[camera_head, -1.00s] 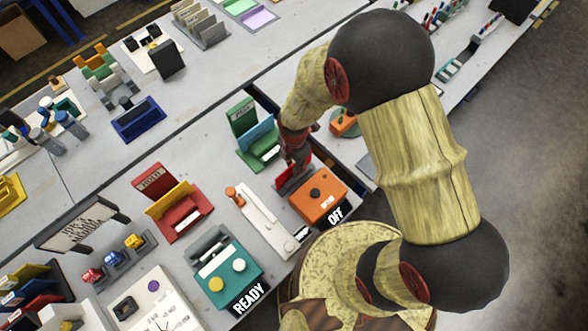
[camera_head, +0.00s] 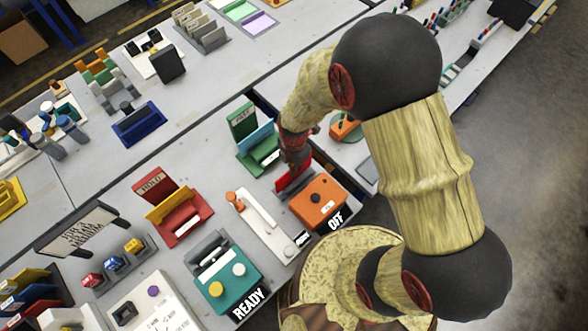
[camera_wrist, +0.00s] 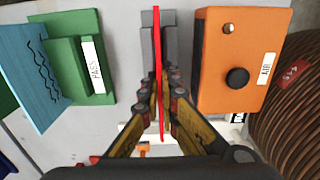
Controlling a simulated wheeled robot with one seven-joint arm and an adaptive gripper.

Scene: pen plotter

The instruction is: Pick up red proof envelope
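The red proof envelope (camera_wrist: 157,40) shows edge-on in the wrist view as a thin upright red strip. In the head view it is a red panel (camera_head: 294,178) just behind the orange box, partly covered by my gripper. My gripper (camera_wrist: 165,88) reaches down over the envelope, with one finger on each side of it. The fingertips are drawn close together on the envelope, and the fingers look shut on it. A grey slotted holder (camera_wrist: 149,50) lies beneath the envelope. Whether the envelope's lower edge is still in the slot is hidden.
The orange AIR box (camera_wrist: 241,60) stands close on one side of the envelope. The green PASS stand (camera_wrist: 75,75) with a light blue panel (camera_wrist: 35,62) is on the other. In the head view, the white stand (camera_head: 262,226) and teal READY box (camera_head: 228,277) are in front.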

